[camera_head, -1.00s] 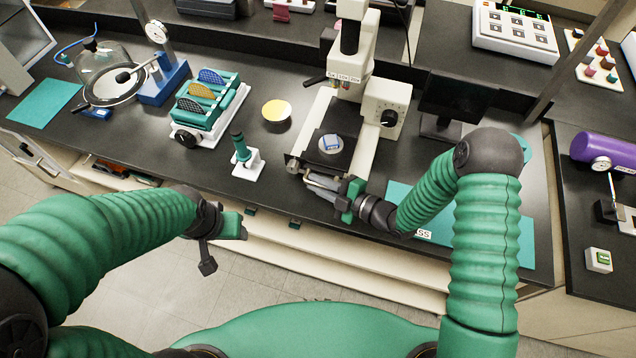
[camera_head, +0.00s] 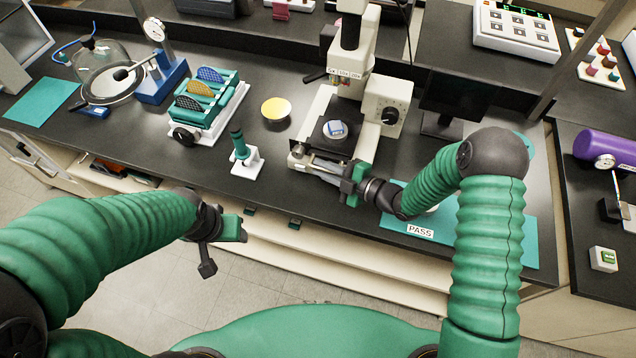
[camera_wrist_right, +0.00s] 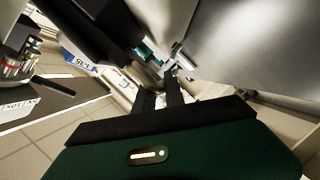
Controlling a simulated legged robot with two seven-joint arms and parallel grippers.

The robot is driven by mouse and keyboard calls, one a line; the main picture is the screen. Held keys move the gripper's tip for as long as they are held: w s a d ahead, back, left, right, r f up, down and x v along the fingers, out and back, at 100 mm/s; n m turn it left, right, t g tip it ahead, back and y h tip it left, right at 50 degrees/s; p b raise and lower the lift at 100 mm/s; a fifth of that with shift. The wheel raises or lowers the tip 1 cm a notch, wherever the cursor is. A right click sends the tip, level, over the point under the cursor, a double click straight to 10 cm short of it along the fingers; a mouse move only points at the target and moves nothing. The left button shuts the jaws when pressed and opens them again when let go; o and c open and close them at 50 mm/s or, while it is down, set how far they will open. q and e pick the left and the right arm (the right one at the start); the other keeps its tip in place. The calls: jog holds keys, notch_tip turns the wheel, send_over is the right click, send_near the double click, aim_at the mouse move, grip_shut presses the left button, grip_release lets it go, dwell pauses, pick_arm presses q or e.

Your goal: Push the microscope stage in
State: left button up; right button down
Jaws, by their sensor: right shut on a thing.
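The microscope (camera_head: 352,85) is cream-coloured and stands at the middle of the bench. Its stage (camera_head: 345,146) is a dark plate under the objective, carrying a round pad with a small blue-and-white sample (camera_head: 336,128). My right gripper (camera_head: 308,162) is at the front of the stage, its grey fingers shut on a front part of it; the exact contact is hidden. In the right wrist view the dark fingers (camera_wrist_right: 170,85) reach to a small metal part. My left gripper (camera_head: 238,228) hangs in front of the bench, apart from everything; its fingers do not show clearly.
A green-handled tool on a white stand (camera_head: 243,158), a yellow disc (camera_head: 276,109) and a green wafer rack (camera_head: 208,98) stand left of the microscope. A dark monitor (camera_head: 455,100) and a teal PASS mat (camera_head: 490,232) are to the right. Bench space lies between rack and microscope.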

aim_at(329, 156)
jog(key=w, duration=0.1)
jog(key=w+d+f+b, duration=0.1)
jog(key=w, duration=0.1)
jog(key=shift+w+d, duration=0.2)
jog(key=shift+w+d+r, duration=0.1)
jog(key=shift+w+d, duration=0.05)
jog(key=shift+w, duration=0.25)
pick_arm(q)
jog(key=shift+s+x, duration=0.25)
jog(key=shift+x, duration=0.8)
jog(key=shift+f, duration=0.1)
pick_arm(e)
jog(key=c, duration=1.8)
grip_release()
pick_arm(q)
jog(key=shift+w+d, duration=0.15)
jog(key=shift+w, duration=0.05)
pick_arm(e)
jog(key=o, duration=0.3)
jog(key=shift+w+r, duration=0.1)
jog(key=shift+r, duration=0.05)
jog(key=shift+o, duration=0.2)
pick_arm(q)
jog(key=b+x, duration=0.2)
jog(key=shift+s+f+b, duration=0.2)
jog(key=shift+b, duration=0.1)
pick_arm(e)
jog(key=v, duration=1.7)
jog(key=shift+w, duration=0.15)
